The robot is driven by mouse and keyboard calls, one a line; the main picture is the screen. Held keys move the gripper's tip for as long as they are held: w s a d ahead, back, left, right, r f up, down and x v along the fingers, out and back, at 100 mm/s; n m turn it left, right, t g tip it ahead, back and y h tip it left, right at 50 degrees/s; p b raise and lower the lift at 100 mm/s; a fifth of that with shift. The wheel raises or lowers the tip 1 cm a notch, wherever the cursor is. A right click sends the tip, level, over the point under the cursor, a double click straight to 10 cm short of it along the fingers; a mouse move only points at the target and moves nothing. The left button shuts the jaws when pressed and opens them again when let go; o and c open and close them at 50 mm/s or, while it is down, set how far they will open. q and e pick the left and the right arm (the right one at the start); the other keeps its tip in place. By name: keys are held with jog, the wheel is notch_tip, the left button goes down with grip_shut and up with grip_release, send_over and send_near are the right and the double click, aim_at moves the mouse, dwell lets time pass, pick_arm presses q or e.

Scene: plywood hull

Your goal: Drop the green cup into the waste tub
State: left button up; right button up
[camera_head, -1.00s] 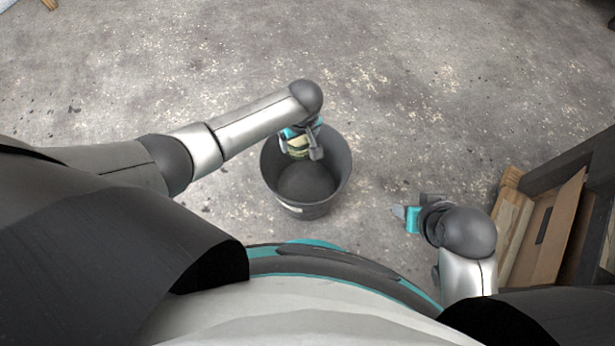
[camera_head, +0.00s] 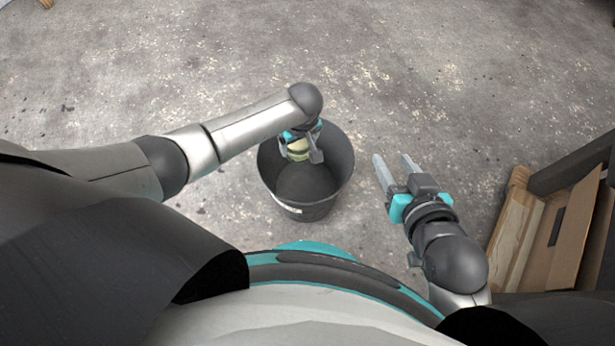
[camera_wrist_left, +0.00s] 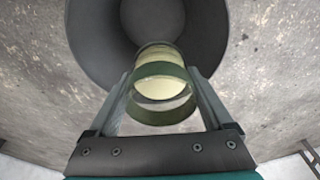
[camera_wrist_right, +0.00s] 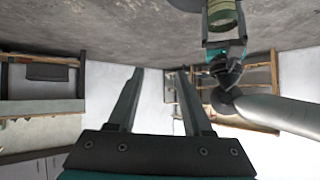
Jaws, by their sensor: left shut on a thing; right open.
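The waste tub (camera_head: 310,210) is a dark grey bucket on the floor in the head view, and its inside looks empty. My left gripper (camera_head: 302,155) is over the far part of the tub's opening, shut on the green cup (camera_head: 298,148). In the left wrist view the cup (camera_wrist_left: 160,85) shows a green band and a pale inside, held between the two fingers, with the tub (camera_wrist_left: 90,40) beyond it. My right gripper (camera_head: 395,170) is open and empty, to the right of the tub. The right wrist view also shows the cup (camera_wrist_right: 222,15) in the left gripper.
A wooden shelf or crate (camera_head: 545,240) with cardboard stands at the right edge, near my right arm. The concrete floor (camera_head: 450,90) around the tub is clear. Wooden shelving shows in the right wrist view (camera_wrist_right: 85,75).

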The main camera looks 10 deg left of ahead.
pick_arm(q)
jog(key=shift+f+b, duration=0.45)
jog(key=shift+f, duration=0.05)
pick_arm(e)
jog(key=shift+w+a+r+t+y, duration=0.1)
jog(key=shift+a+r+t+y, duration=0.15)
jog(key=shift+a+t, duration=0.25)
jog(key=shift+w+a+r+t+y, duration=0.1)
jog(key=shift+a+t+y, duration=0.25)
jog(key=shift+a+t, duration=0.1)
pick_arm(q)
jog(key=o, duration=1.2)
jog(key=shift+r, duration=0.1)
